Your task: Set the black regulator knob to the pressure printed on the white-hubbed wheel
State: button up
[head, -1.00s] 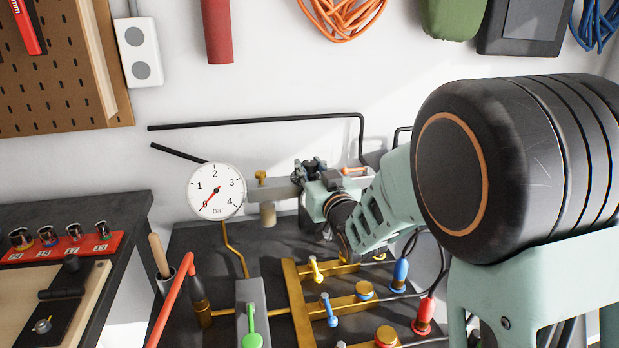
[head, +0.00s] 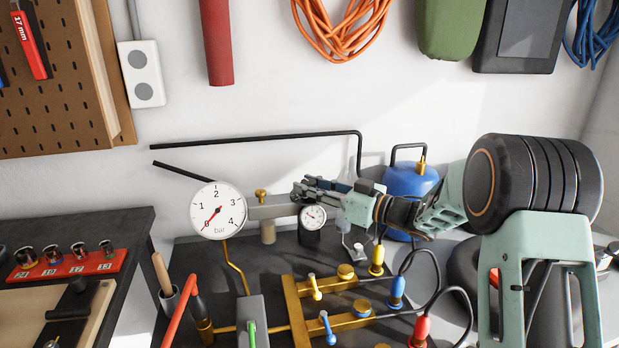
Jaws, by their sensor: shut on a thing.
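A black knob-like cylinder (head: 310,238) stands below a small white dial (head: 312,217) at the end of a grey block (head: 278,210); the dial's reading is too small to tell. A large white gauge (head: 217,210), marked in bar, has its red needle near 0. My gripper (head: 303,190) is above and beside the small dial, its dark fingers pointing left. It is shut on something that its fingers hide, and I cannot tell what. Whether it touches the black cylinder is unclear. I make out no white-hubbed wheel.
Brass pipes (head: 300,320) with yellow and blue levers cover the bench front. A blue tank (head: 412,182) stands behind my arm. A red socket rail (head: 70,262) lies at left. Black hoses and blue and red fittings are at right.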

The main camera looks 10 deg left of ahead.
jog(key=shift+n+g+p, duration=0.45)
jog(key=shift+n+g, duration=0.15)
jog(key=shift+g, duration=0.3)
jog(key=shift+y, duration=0.3)
jog(key=o, duration=1.2)
jog(key=shift+c, duration=0.2)
jog(key=v, duration=1.2)
jog(key=shift+w, duration=0.15)
jog(key=shift+r, duration=0.1)
